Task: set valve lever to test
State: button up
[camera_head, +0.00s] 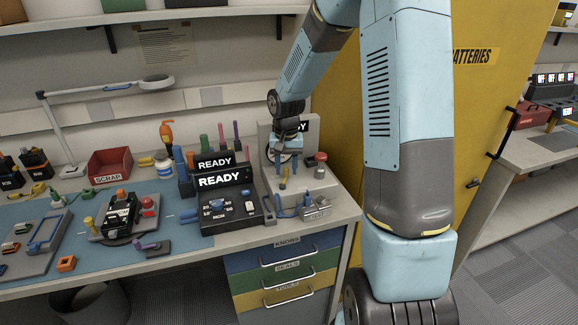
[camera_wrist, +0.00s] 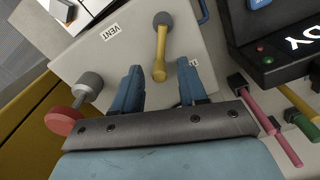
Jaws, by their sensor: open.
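The valve lever (camera_wrist: 160,48) is a yellow bar with a grey round piece at its far end in the wrist view. It stands on a pale grey panel (camera_wrist: 85,55). A label reading VENT lies to its left; another label to its right is mostly hidden by a finger. My gripper (camera_wrist: 159,68) is open, its two blue fingers on either side of the lever's near end, with gaps on both sides. I cannot tell their height over the panel. In the head view my gripper (camera_head: 285,155) is above the panel unit, and the yellow lever (camera_head: 283,178) shows beneath it.
A red knob on a grey post (camera_wrist: 65,120) is close left of my fingers in the wrist view. A black READY box (camera_head: 222,205) stands left of the panel unit in the head view. A yellow cabinet (camera_head: 335,130) is at the right.

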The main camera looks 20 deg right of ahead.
grip_shut()
dwell(0.3)
jog(key=shift+w+a+n, duration=0.2)
jog(key=shift+a+n, duration=0.25)
jog(key=shift+n, duration=0.75)
jog(key=shift+w+a+n, duration=0.15)
jog(key=shift+a+n, duration=0.25)
jog(key=shift+n, duration=0.8)
grip_release()
